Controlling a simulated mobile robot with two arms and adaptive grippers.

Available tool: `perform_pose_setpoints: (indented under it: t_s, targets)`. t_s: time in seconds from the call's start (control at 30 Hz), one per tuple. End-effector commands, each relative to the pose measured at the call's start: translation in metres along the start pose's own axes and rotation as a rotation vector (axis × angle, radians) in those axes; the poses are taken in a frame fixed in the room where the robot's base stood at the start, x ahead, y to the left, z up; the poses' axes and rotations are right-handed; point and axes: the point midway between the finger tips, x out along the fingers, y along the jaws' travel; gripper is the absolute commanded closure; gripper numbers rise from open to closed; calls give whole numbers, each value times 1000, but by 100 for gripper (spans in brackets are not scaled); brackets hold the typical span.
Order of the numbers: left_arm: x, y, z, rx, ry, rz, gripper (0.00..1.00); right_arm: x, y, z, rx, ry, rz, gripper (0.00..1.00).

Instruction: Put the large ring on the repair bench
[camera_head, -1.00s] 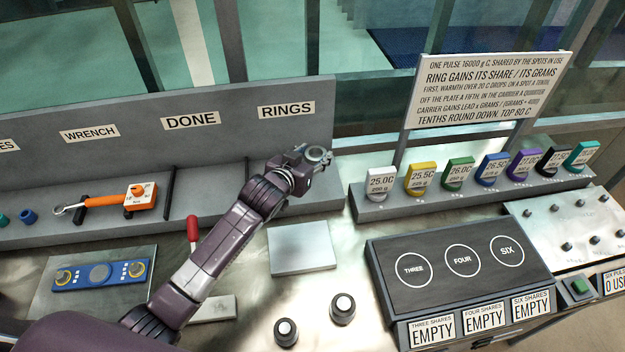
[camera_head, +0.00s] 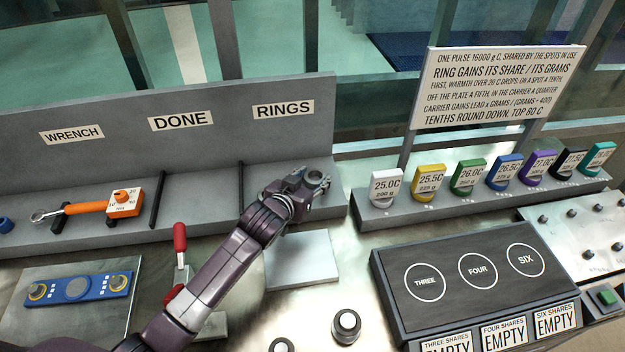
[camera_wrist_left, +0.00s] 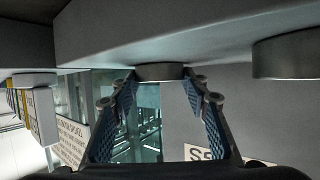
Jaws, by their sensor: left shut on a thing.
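My left gripper (camera_head: 314,184) is shut on a grey metal ring (camera_head: 316,176) at the right end of the grey rack, below the RINGS label. In the left wrist view the fingertips (camera_wrist_left: 160,92) close on the ring (camera_wrist_left: 160,72), which is against or close to a grey ledge. Another grey round piece (camera_wrist_left: 288,55) is to its right in that view. My gripper hides part of the ring, and I cannot judge its size well. The metal work surface (camera_head: 245,300) lies in front of the rack; I cannot tell which part is the repair bench. My right gripper is not in view.
A pale square plate (camera_head: 300,262) lies just below my left gripper. A red-handled clamp (camera_head: 179,240) stands beside my arm, near a blue part (camera_head: 77,288). An orange wrench (camera_head: 90,205) lies on the rack. A dark panel (camera_head: 470,280) with three circles is at right.

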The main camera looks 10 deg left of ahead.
Motion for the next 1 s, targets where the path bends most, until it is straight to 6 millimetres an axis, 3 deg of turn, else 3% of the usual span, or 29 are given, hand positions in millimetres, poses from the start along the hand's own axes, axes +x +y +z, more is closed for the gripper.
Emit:
perform_pose_setpoints:
  t_s: [0.23, 0.27, 0.4, 0.77, 1.0]
  targets:
    - [1, 0, 3, -1, 1, 0, 86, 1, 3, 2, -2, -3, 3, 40]
    - [1, 0, 3, -1, -1, 0, 56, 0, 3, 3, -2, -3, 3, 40]
    - [1, 0, 3, -1, -1, 0, 40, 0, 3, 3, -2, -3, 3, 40]
    - [-1, 0, -2, 0, 1, 0, 40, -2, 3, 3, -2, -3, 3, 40]
    - [-28, 0, 1, 0, -1, 1, 40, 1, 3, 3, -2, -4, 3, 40]
